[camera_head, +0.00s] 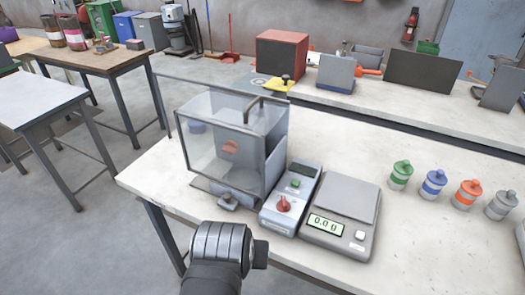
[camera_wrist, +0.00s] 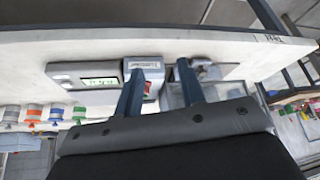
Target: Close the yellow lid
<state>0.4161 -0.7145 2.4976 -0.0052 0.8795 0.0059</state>
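The clear-walled bagger box (camera_head: 225,150) stands on the front bench, with a dark handle on top. It shows partly behind a finger in the wrist view (camera_wrist: 212,92). My gripper (camera_wrist: 160,70) is open, with two separated dark fingers and nothing held between them. In the head view only my wrist shows, low in front of the bench; the fingers are hidden.
Several lidded jars (camera_head: 433,184) stand further right. A red box (camera_head: 282,53) and grey panels are on the back bench. The front bench between scale and jars is clear.

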